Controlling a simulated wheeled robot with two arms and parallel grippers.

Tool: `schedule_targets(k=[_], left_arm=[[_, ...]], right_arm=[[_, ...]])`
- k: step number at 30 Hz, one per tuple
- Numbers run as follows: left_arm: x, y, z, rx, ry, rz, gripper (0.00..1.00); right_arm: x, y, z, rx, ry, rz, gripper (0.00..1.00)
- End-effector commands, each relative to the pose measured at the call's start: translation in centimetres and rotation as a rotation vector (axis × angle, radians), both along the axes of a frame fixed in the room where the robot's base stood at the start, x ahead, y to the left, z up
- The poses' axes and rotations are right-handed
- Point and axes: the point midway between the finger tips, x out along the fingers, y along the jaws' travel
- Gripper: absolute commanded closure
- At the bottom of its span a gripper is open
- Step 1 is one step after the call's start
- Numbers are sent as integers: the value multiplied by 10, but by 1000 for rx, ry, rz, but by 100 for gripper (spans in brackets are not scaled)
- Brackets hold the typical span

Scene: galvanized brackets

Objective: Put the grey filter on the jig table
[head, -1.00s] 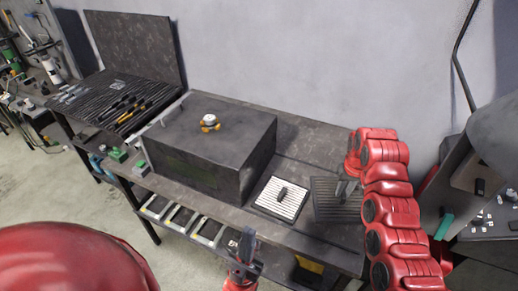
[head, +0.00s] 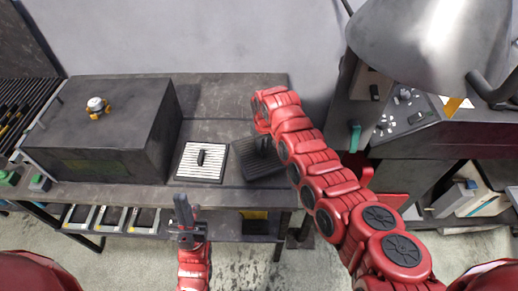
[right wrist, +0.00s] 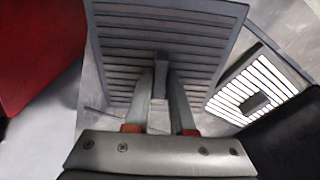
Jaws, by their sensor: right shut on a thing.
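The grey filter (head: 247,167) is a dark slatted square panel with a block handle, right of the white filter on the workbench. My right gripper (head: 263,147) is shut on its handle from above. In the right wrist view, the fingers (right wrist: 160,88) pinch the handle, and the grey filter (right wrist: 115,50) looks larger and turned relative to the white one, so it seems a little above the bench. My left gripper (head: 186,212) is low in front of the bench, away from the filters; its finger gap is not clear. I cannot tell which surface is the jig table.
The white filter (head: 187,169) lies on the workbench (head: 225,100), also seen in the right wrist view (right wrist: 285,90). A big dark box (head: 90,125) with a yellow-and-white part (head: 97,107) on it fills the left. A console with knobs (head: 415,115) stands at the right.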

Motion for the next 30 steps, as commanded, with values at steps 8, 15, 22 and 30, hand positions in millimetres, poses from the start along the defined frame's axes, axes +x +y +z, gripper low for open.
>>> schedule_targets(k=[8, 15, 22, 30], left_arm=[[0, 0, 6, 0, 0, 0, 100], [0, 0, 5, 0, 0, 0, 100], [0, 0, 5, 0, 0, 0, 100], [0, 0, 2, 0, 0, 0, 100]], right_arm=[[-1, 0, -15, 1, 1, 0, 100], [-2, 0, -43, -2, 5, 2, 100], [-1, 1, -44, 1, 0, 1, 100], [-1, 0, -46, 1, 0, 0, 58]])
